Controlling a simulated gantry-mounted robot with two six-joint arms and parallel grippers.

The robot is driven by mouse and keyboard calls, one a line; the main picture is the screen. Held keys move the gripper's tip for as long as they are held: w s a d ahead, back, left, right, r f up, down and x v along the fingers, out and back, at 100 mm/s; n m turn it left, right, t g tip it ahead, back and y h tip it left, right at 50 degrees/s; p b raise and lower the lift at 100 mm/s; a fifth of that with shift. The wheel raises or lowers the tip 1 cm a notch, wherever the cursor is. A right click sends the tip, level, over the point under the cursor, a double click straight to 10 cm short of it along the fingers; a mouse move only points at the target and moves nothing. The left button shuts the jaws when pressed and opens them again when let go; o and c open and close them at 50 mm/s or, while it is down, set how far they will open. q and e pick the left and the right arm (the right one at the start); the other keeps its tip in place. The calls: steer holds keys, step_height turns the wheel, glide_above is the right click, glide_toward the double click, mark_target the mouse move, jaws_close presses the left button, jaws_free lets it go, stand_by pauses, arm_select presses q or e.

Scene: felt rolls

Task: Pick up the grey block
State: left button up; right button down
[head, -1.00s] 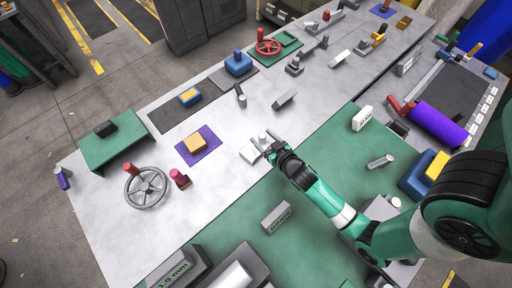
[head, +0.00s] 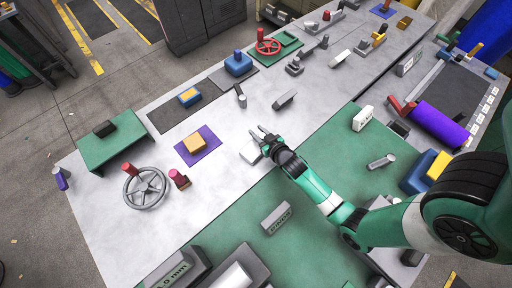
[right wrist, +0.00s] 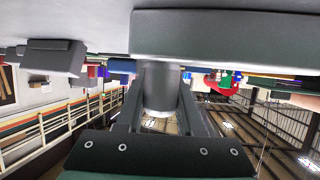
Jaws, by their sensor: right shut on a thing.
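The grey block (head: 250,153) lies on the pale bench top near the edge of the green mat, partly covered by my right gripper (head: 260,138). In the right wrist view the block (right wrist: 225,35) is a wide dark grey bar across the top, with an upright grey cylindrical knob (right wrist: 160,88) standing out from it. My right gripper (right wrist: 160,100) is shut on this knob, one finger on each side. I cannot tell any gap between the block and the bench. My left gripper is not in view.
An orange block on a purple mat (head: 212,151) lies to the left. A grey handwheel (head: 146,188) and a red knob (head: 179,178) stand farther left. A grey bar (head: 284,100) lies behind. A lettered grey block (head: 276,218) sits in front on the green mat (head: 320,245).

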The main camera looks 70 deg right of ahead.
mark_target(251, 146)
steer(key=shift+r, duration=0.1)
stand_by(0.3)
steer(key=shift+r, duration=0.1)
steer(key=shift+r+p, duration=0.35)
steer(key=shift+r, duration=0.2)
steer(key=shift+a+r+p, duration=0.2)
steer(key=shift+r+p, duration=0.25)
steer(key=shift+r, duration=0.75)
steer(key=a+r+p, duration=0.4)
steer(key=a+r, duration=0.5)
steer(key=a, duration=0.4)
steer(key=shift+w+a+p, duration=0.2)
steer(key=shift+a+p, duration=0.1)
steer(key=shift+a, duration=0.05)
steer(key=shift+r, duration=0.1)
